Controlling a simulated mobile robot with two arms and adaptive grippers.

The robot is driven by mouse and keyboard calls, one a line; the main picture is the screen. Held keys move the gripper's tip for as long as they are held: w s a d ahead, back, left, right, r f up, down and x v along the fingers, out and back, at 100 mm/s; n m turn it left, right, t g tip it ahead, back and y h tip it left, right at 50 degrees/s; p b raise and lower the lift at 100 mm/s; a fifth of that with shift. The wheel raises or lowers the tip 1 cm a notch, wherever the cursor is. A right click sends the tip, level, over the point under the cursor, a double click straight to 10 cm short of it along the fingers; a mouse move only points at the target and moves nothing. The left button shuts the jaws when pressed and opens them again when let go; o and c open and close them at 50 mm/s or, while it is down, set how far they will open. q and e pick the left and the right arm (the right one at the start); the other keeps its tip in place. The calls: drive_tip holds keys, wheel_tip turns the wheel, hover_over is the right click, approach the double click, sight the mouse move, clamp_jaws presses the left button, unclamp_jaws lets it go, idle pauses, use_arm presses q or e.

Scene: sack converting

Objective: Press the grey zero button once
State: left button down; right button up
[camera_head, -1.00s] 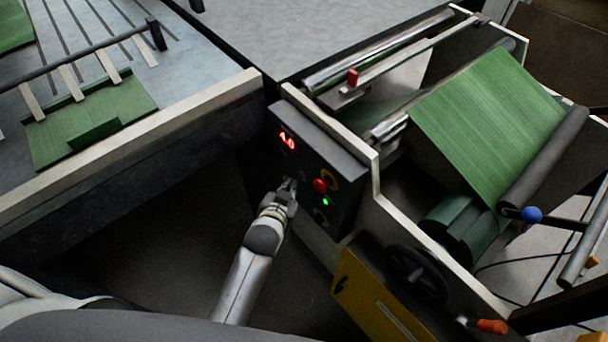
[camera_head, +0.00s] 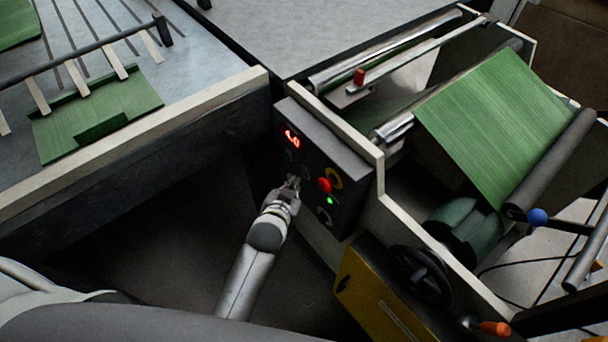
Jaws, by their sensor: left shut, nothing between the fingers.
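The dark control box (camera_head: 345,170) is fixed to the side of the machine, its panel facing my left arm. A red display (camera_head: 291,139) near its top appears to read 4.0. Below it are a red button (camera_head: 324,185) with a yellow ring (camera_head: 334,177) beside it, and a lit green lamp (camera_head: 330,202). My left gripper (camera_head: 293,183) is shut and empty, its fingertips at the panel just left of the red button. The grey zero button cannot be made out; the fingertips may cover it. I cannot tell whether they touch the panel. My right gripper is out of view.
Green sheet (camera_head: 495,125) runs over rollers at the right. A table with a pale edge (camera_head: 150,140) lies left. Dark open floor surrounds my left forearm.

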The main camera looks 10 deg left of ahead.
use_arm(q)
drive_tip(key=shift+w, duration=0.1)
drive_tip(key=shift+w+d, duration=0.25)
drive_tip(key=shift+d, duration=0.05)
drive_tip(key=shift+w+d, duration=0.1)
drive_tip(key=shift+w, duration=0.05)
idle(0.6)
drive_tip(key=shift+w+d, duration=0.15)
drive_tip(key=shift+w, duration=0.05)
idle(0.4)
drive_tip(key=shift+s+a+p, duration=0.55)
drive_tip(key=shift+s+p, duration=0.15)
